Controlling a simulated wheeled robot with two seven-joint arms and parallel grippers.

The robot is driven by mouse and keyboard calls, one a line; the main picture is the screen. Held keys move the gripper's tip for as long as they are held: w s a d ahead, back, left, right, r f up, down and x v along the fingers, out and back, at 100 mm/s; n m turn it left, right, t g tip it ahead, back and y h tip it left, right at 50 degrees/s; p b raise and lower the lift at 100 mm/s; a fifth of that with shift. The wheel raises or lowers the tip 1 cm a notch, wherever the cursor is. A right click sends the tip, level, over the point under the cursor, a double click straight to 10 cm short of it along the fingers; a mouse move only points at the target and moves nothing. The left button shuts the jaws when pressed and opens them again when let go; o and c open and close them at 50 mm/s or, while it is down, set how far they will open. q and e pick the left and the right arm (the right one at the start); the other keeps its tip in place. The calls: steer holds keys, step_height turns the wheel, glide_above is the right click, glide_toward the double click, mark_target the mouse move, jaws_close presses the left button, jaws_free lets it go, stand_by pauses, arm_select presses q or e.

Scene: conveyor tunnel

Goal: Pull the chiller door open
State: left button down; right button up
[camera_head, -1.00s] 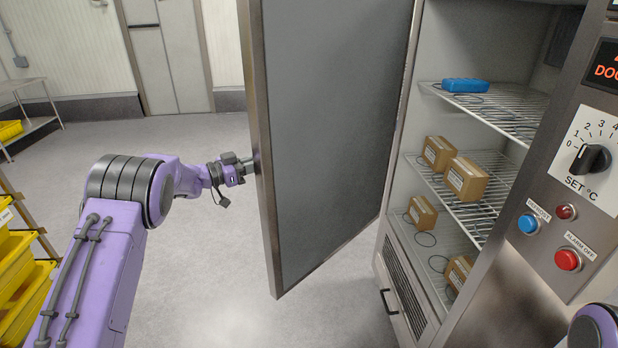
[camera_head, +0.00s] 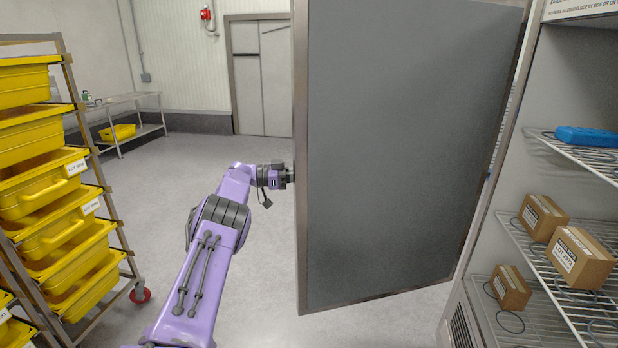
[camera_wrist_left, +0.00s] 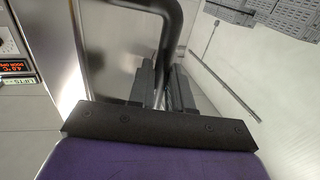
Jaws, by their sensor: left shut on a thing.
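The chiller door (camera_head: 400,150) stands wide open in the head view, its grey inner face turned toward me. My left gripper (camera_head: 291,174) is at the door's free edge, its fingertips hidden behind that edge. In the left wrist view the left gripper (camera_wrist_left: 166,88) is shut on the dark door handle (camera_wrist_left: 172,40), with the door's steel outer face beside it. The chiller interior (camera_head: 530,100) is open to view at the right. My right gripper is not in view.
A rack of yellow crates (camera_head: 50,185) stands at the left, close to my left arm. Wire shelves (camera_head: 580,150) in the chiller hold cardboard boxes (camera_head: 580,257) and a blue item (camera_head: 588,137). The floor (camera_head: 200,160) behind my arm is clear.

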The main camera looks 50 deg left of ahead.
arm_select(q)
steer(key=shift+w+d+r, duration=0.15)
steer(key=shift+d, duration=0.1)
steer(key=c, duration=1.2)
jaws_free()
steer(key=shift+w, duration=0.1)
steer(key=b+v, duration=0.2)
steer(key=v, duration=0.7)
steer(key=shift+a, duration=0.25)
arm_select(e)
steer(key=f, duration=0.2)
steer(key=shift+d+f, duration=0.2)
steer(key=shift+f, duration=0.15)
